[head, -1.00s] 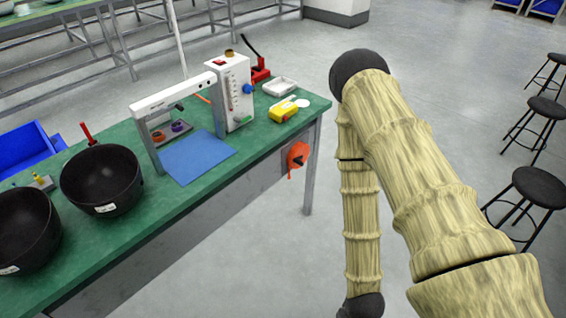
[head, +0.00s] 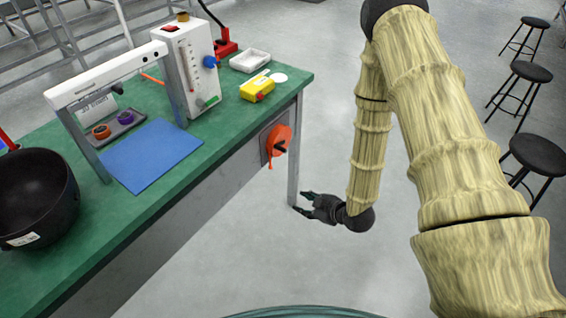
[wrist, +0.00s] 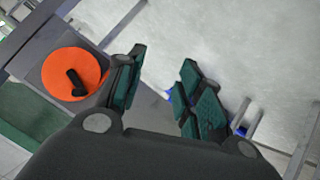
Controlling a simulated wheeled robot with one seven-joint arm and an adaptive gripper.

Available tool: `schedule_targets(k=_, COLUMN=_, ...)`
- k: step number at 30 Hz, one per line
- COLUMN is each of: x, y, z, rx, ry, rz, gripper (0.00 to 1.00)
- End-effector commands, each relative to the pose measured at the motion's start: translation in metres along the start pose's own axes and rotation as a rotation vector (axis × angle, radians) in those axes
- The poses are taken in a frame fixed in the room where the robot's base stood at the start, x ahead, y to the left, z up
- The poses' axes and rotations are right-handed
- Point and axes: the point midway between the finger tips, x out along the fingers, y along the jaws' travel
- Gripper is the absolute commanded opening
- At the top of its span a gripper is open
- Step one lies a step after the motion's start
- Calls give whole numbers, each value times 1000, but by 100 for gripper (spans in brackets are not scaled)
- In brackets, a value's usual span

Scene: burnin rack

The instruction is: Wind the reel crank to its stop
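The orange reel (head: 277,140) is mounted on a grey plate on the front side of the green bench, near its right end. A short black crank handle (head: 281,148) sticks out from it. In the wrist view the reel (wrist: 68,68) is an orange disc at the left, with the black handle (wrist: 76,84) on its face. My gripper (head: 304,202) is below and to the right of the reel, apart from it. Its fingers (wrist: 160,85) are spread with nothing between them, and the reel lies outside them to the left.
The green bench (head: 250,115) carries a white meter box (head: 188,70), a yellow device (head: 257,88), a white tray (head: 250,60), a blue mat (head: 150,155) and a black bowl (head: 35,195). A bench leg (head: 293,165) stands beside my gripper.

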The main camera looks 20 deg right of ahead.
Motion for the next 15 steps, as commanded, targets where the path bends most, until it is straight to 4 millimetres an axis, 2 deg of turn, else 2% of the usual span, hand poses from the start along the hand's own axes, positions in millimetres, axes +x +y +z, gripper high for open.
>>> schedule_targets(k=1, x=15, y=17, z=2, rx=-87, ry=77, rz=37, gripper=37)
schedule_targets(k=6, x=25, y=72, z=-23, rx=-392, ry=316, rz=163, gripper=37)
schedule_targets(k=12, x=17, y=111, z=-42, rx=-643, ry=497, rz=293, gripper=37)
schedule_targets(k=15, x=12, y=119, z=-47, rx=-708, ry=541, rz=329, gripper=37)
